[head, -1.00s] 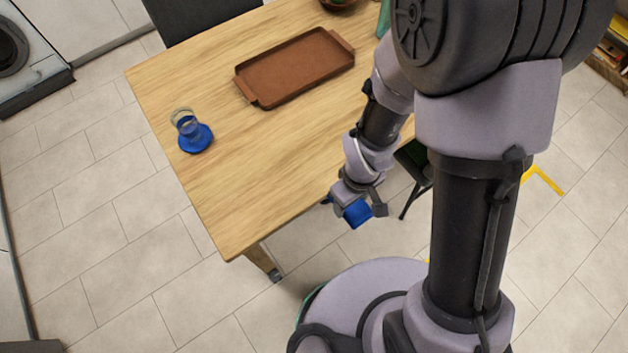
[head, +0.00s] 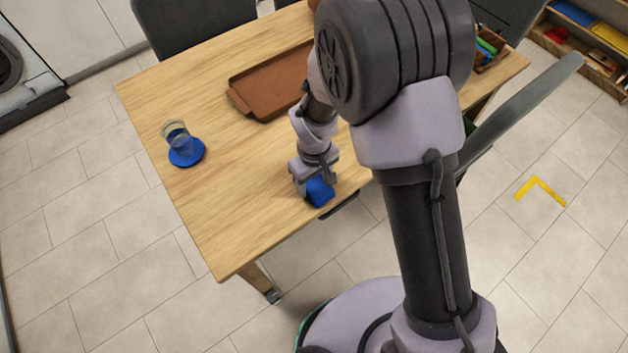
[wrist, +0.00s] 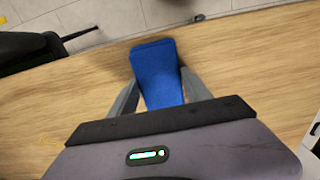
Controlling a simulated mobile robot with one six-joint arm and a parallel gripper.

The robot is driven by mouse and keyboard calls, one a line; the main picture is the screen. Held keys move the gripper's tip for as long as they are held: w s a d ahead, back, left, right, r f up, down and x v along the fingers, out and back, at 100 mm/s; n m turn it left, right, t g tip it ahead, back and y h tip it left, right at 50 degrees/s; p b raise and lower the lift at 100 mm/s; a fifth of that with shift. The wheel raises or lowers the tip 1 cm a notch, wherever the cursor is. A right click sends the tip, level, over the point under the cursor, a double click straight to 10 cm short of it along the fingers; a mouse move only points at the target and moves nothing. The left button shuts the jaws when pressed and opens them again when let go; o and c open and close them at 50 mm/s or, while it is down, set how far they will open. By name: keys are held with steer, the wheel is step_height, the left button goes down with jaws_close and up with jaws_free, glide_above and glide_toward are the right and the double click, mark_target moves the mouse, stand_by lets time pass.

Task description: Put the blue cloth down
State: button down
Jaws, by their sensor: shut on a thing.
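The blue cloth (head: 319,192) is held in my gripper (head: 315,187) at the front right edge of the wooden table (head: 215,210). In the wrist view the cloth (wrist: 157,74) is a folded blue pad between the two grey fingers of my gripper (wrist: 160,92), with the table's wood grain behind it. My gripper is shut on it. I cannot tell whether the cloth touches the tabletop or is a little above it.
A glass (head: 176,136) stands on a blue coaster (head: 187,153) at the table's left side. A brown tray (head: 268,88) lies toward the back, partly hidden by my arm. The front left tabletop is clear. Dark chairs (head: 190,25) stand around the table.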

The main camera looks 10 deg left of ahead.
steer(key=shift+c, duration=2.3)
jaws_free()
step_height(320, 180, up, 12)
steer(key=p, duration=0.5)
steer(key=shift+r, duration=0.2)
step_height(320, 180, up, 7)
steer(key=m+t, duration=0.1)
steer(key=m, duration=0.2)
glide_above(314, 183)
steer(key=w+d, duration=0.1)
steer(key=d, duration=0.3)
steer(key=s+d+r+m+t+y, duration=0.2)
steer(key=s+d+r+m, duration=0.25)
steer(key=d+r, duration=0.65)
steer(key=s+d+r+m+t, duration=0.2)
steer(key=s+d+r+m, duration=0.2)
steer(key=s, duration=0.5)
step_height(314, 183, up, 2)
steer(key=m, duration=0.3)
steer(key=shift+d+r+t, duration=0.15)
steer(key=shift+d+t, duration=0.05)
steer(key=shift+t, duration=0.2)
